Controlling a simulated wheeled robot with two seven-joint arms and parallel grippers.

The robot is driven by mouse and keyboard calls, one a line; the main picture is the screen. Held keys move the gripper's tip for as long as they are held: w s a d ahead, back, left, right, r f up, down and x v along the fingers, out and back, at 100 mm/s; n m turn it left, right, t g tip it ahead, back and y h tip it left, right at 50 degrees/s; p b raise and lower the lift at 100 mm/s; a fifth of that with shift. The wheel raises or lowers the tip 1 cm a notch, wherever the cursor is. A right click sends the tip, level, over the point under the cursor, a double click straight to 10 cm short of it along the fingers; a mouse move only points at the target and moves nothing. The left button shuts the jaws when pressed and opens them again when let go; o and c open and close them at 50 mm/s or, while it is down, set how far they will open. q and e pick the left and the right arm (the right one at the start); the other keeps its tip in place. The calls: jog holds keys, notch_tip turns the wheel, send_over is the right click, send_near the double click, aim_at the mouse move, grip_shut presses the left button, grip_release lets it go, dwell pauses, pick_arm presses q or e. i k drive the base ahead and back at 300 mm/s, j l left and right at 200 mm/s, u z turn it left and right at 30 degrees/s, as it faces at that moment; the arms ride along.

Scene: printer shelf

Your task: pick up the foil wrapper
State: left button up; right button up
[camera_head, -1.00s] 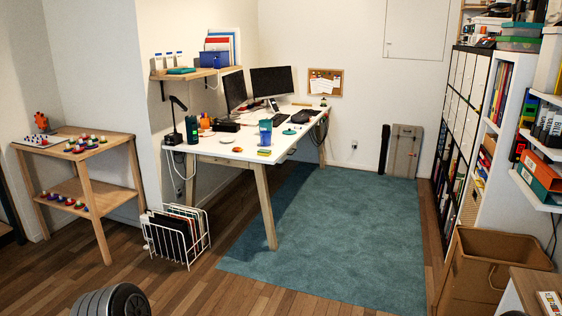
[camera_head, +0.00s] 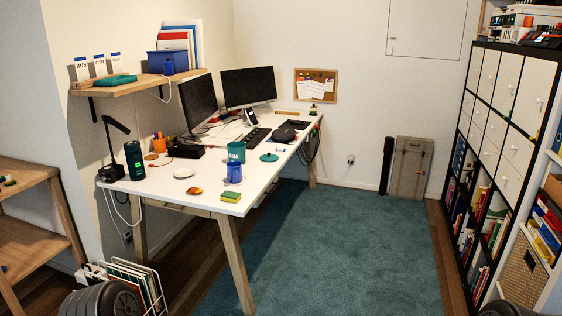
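A small crumpled red-orange piece (camera_head: 194,190), which looks like the foil wrapper, lies on the white desk (camera_head: 165,188) near its front edge. It is small in the camera_head view, so I cannot be sure of its material. It lies between a white saucer (camera_head: 183,173) and a yellow-green sponge (camera_head: 231,197). Neither of my grippers is in view.
A blue mug (camera_head: 234,172) and a teal bin (camera_head: 236,151) stand right of the wrapper. A dark green cylinder (camera_head: 134,160) and a lamp (camera_head: 111,148) stand left. A wire rack (camera_head: 125,280) is on the floor at left. The teal rug (camera_head: 330,245) is clear.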

aim_at(192, 191)
jog(key=i, duration=2.25)
jog(key=i+u, duration=0.15)
jog(key=u, duration=0.2)
